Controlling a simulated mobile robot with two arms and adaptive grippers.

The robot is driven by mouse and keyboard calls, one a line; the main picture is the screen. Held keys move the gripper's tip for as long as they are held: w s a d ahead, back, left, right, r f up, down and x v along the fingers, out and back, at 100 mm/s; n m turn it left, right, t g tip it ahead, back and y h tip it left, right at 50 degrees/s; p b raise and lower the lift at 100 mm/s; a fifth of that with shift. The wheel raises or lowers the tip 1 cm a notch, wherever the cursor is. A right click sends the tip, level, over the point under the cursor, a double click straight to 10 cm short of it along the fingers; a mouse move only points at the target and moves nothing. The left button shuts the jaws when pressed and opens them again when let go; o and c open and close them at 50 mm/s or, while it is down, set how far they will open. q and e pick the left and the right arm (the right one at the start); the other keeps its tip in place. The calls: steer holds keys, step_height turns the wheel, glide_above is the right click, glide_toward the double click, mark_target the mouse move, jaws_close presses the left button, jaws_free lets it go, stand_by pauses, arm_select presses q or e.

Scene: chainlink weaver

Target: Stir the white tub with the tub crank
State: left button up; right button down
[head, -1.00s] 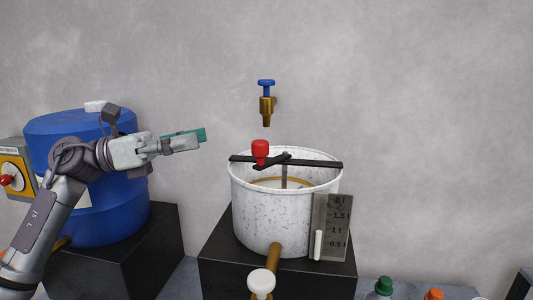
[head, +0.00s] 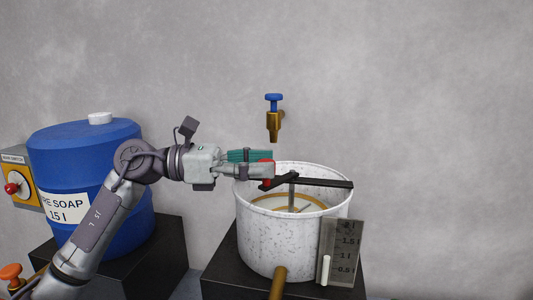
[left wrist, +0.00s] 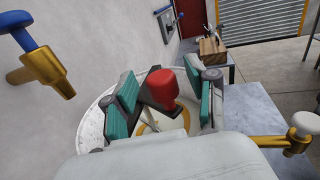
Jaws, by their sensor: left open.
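The white tub (head: 268,235) stands on a black block, speckled grey, with pale liquid inside; it also shows in the left wrist view (left wrist: 90,127). A dark bar (head: 325,183) crosses its rim, and the tub crank with a red knob (left wrist: 162,88) sits over it, joined to a central shaft. My left gripper (head: 270,164) is at the tub's left rim, at the knob. In the left wrist view, its teal-padded fingers (left wrist: 163,100) are spread apart with the red knob between them. In the head view the fingers hide most of the knob. My right gripper is not in view.
A brass tap with a blue handle (head: 274,103) is on the wall above the tub. A brass outlet (head: 278,283) and a scale plate (head: 343,255) are at the tub's front. A blue soap drum (head: 75,150) stands at left.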

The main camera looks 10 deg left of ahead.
arm_select(q)
steer(key=shift+d+r, duration=0.1)
steer(key=shift+d, duration=0.25)
steer(key=shift+w+d, duration=0.2)
jaws_close()
